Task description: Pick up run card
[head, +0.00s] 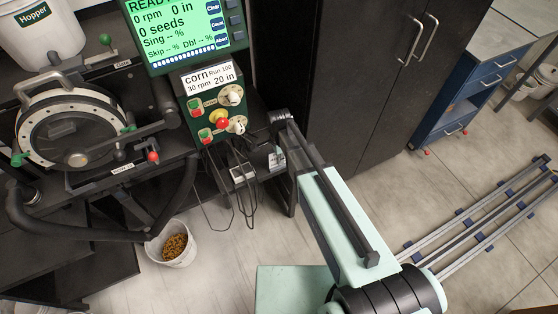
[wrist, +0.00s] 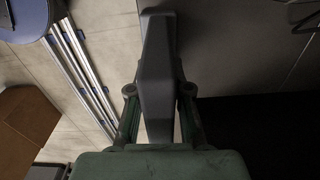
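The run card (head: 208,77) is a small white card reading "corn Run 100, 30 rpm 20 in". It sits at the top of the green control panel, just below the lit display. My mint-green arm reaches up from the lower right in the head view, and its dark far end is right of and below the panel, apart from the card. In the wrist view my gripper (wrist: 158,85) shows as a dark grey bar between two greenish side links. Its fingertips are not clear, so I cannot tell its opening. No card shows in the wrist view.
The control panel (head: 218,112) carries red, green and white knobs, with cables hanging below. The seed meter disc (head: 75,128) stands to the left. A white bucket of seeds (head: 172,245) is on the floor. A dark cabinet (head: 365,70) stands close behind my arm.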

